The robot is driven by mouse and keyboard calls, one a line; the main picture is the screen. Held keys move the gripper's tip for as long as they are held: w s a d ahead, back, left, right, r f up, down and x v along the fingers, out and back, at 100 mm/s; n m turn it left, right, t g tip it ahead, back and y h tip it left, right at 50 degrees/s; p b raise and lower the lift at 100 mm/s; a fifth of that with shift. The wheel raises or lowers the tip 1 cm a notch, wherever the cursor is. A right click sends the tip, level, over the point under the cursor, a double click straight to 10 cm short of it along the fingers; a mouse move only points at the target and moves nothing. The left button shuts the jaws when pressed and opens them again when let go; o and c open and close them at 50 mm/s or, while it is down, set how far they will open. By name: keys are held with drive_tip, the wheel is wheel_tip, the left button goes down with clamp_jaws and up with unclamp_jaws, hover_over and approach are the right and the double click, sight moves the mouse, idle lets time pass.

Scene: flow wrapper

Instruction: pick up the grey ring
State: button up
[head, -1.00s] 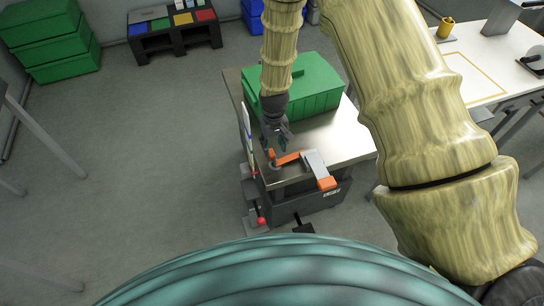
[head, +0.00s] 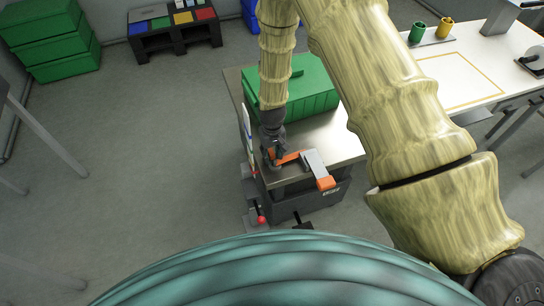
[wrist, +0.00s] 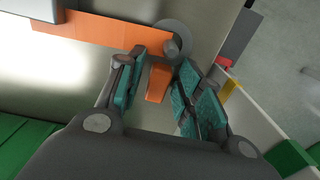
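A grey round piece (wrist: 174,38), which looks like the grey ring, lies at the end of a flat orange bar on the metal tabletop. In the head view it is mostly hidden by my gripper (head: 271,158). In the wrist view my gripper (wrist: 160,64) is open, its teal-padded fingers apart. A small orange block (wrist: 157,82) shows between the fingers, nearer to the camera than the grey piece. I cannot tell whether a finger touches either one.
The orange bar (head: 289,158) runs to a grey block with an orange end (head: 325,183). A green crate (head: 315,92) stands behind on the metal table (head: 335,140). Levers, one with a red knob (head: 261,220), stick out at the front. A white table (head: 470,70) stands at right.

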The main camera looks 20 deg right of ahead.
clamp_jaws()
